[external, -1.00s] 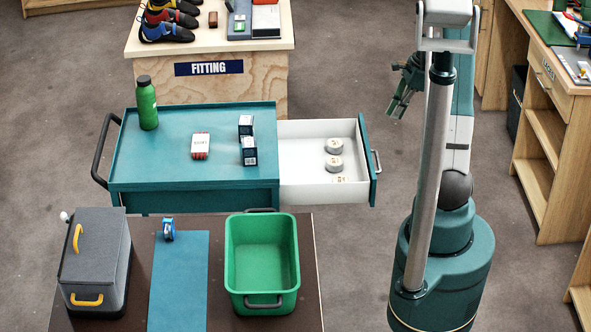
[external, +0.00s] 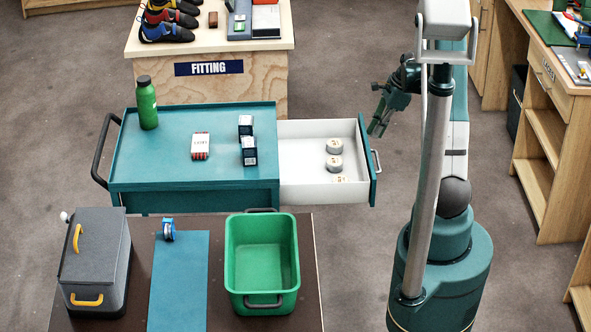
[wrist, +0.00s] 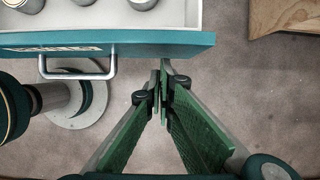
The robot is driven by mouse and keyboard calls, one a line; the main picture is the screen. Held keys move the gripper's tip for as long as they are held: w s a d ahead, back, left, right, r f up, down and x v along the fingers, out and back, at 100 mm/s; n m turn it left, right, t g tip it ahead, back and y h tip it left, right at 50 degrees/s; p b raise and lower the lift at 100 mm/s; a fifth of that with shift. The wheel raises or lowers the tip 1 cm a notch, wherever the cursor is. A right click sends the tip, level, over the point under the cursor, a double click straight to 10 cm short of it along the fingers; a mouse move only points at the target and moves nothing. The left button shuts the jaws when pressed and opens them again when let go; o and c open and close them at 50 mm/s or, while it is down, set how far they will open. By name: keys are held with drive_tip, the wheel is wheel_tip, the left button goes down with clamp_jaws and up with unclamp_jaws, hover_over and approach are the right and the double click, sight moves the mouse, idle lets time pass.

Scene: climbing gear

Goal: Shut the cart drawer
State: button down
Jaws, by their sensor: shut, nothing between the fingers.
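The teal cart (external: 190,150) stands mid-picture. Its white drawer (external: 300,163) is pulled out to the right, with several round tins (external: 334,146) inside. The drawer's teal front (external: 366,150) carries a grey bar handle (external: 377,162). My gripper (external: 376,128) is shut and empty, close to the far part of the drawer front in the external view. In the wrist view its fingertips (wrist: 163,75) sit just short of the drawer front (wrist: 150,43), right of the handle (wrist: 78,73). I cannot tell whether they touch the front.
On the cart top are a green bottle (external: 147,103), a red-and-white box (external: 200,145) and dark blue boxes (external: 249,151). A dark table with a green bin (external: 262,262) stands in front. The fitting table (external: 210,75) is behind. Open floor lies around my gripper.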

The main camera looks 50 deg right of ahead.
drive_tip(key=shift+w+a, duration=0.2)
drive_tip(key=shift+w+a, duration=0.1)
idle(0.4)
drive_tip(key=b, duration=0.2)
hover_over(303, 147)
drive_tip(key=w+a, duration=0.3)
drive_tip(key=w, duration=0.1)
drive_tip(key=shift+s+a, duration=0.15)
drive_tip(key=shift+s, duration=0.05)
drive_tip(key=shift+r, duration=0.1)
idle(0.4)
drive_tip(key=shift+s+d, duration=0.25)
drive_tip(key=s+d, duration=0.3)
drive_tip(key=shift+r, duration=0.3)
drive_tip(key=p+v, duration=0.2)
drive_tip(key=v, duration=0.7)
drive_tip(key=shift+p, duration=0.35)
drive_tip(key=shift+r, duration=0.2)
